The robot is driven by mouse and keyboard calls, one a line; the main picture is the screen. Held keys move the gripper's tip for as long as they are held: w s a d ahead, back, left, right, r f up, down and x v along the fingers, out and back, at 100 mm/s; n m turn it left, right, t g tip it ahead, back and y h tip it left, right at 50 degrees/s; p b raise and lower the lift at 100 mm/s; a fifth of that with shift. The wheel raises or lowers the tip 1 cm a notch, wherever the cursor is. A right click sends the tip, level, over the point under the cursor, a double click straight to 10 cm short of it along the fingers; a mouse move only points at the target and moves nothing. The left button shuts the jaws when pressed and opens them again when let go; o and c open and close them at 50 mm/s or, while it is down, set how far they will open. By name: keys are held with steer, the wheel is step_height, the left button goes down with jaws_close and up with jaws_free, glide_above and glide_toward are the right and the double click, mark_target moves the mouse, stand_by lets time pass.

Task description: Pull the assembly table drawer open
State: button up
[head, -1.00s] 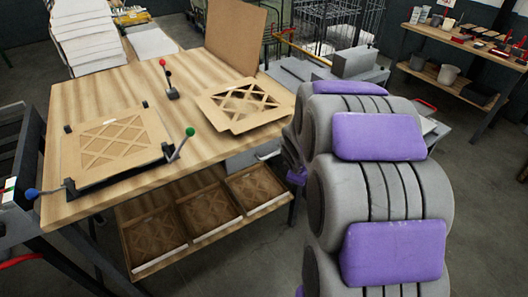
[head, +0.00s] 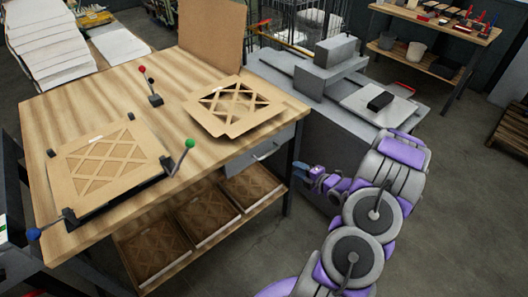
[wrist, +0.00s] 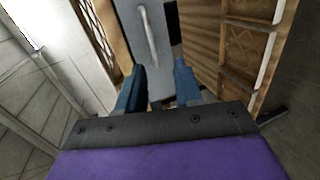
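The assembly table (head: 110,75) has a wooden top. Its grey drawer (head: 285,137) sits under the top at the right end, with a pale handle (head: 265,153) on its front. The drawer looks shut. In the wrist view the grey drawer front (wrist: 131,58) and its upright-looking handle (wrist: 148,35) lie ahead of my fingers. My gripper (head: 302,171) is to the right of the drawer, apart from the handle. In the wrist view its blue fingers (wrist: 160,75) are spread with nothing between them.
Several brown filters (head: 208,212) lie on the shelf below the drawer. A table leg (head: 291,170) stands near my gripper. A grey machine bench (head: 320,100) is behind my arm. Cardboard frames (head: 234,105) lie on the tabletop.

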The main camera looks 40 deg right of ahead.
mark_target(269, 153)
steer(key=shift+t, duration=0.6)
steer(key=x, duration=0.5)
steer(key=a+b+x, duration=0.1)
steer(key=x, duration=0.5)
steer(key=b+x, duration=0.1)
steer(key=x, duration=0.4)
steer(key=shift+w+a, duration=0.2)
steer(key=shift+w, duration=0.05)
steer(key=shift+a, duration=0.15)
steer(key=shift+c, duration=0.2)
jaws_close()
